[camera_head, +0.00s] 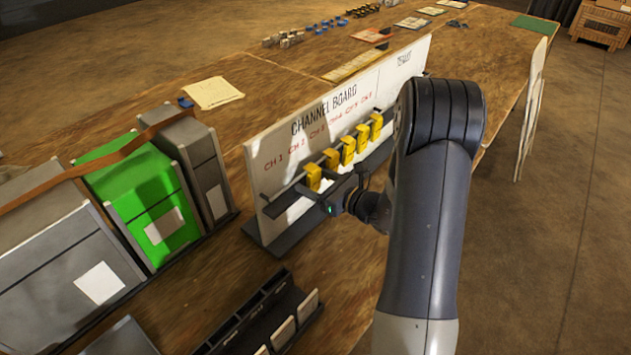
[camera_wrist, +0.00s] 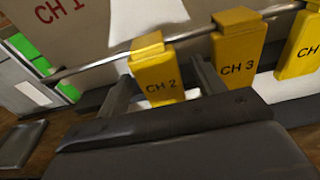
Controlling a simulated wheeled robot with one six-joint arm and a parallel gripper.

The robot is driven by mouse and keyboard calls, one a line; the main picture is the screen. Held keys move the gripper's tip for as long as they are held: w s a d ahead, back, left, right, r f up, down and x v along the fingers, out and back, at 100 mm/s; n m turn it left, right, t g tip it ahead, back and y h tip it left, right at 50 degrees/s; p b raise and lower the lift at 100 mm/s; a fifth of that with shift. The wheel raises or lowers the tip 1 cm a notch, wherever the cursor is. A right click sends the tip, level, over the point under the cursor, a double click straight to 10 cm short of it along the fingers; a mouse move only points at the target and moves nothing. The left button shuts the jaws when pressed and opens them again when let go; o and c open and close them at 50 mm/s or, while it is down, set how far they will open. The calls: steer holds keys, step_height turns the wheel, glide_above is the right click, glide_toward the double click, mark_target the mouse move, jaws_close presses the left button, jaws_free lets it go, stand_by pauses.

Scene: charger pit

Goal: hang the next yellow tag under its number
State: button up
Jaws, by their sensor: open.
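The white channel board (camera_head: 262,150) stands on the table with red labels from CH 1 onward and a rail. Several yellow tags hang in a row on the rail. The CH 2 tag (camera_head: 313,177) is the leftmost; it also shows in the wrist view (camera_wrist: 158,78). The CH 3 tag (camera_head: 331,159) hangs to its right, also in the wrist view (camera_wrist: 238,52). The rail under the CH 1 label (camera_wrist: 52,10) is bare. My gripper (camera_head: 318,187) is open, with one finger on each side of the CH 2 tag. I cannot tell whether they touch it.
A black rack (camera_head: 250,318) with white cards stands in front of the board. Grey cases and a green case (camera_head: 140,200) stand at the left. A paper sheet (camera_head: 213,93) lies behind. Small items lie farther back on the table.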

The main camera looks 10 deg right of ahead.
steer(key=v, duration=1)
steer(key=shift+s+d, duration=0.15)
steer(key=shift+s, duration=0.15)
steer(key=shift+w, duration=0.1)
steer(key=x, duration=1.1)
steer(key=shift+d+r+p, duration=0.1)
steer(key=shift+r+p, duration=0.4)
steer(key=shift+p, duration=0.1)
steer(key=shift+f, duration=0.1)
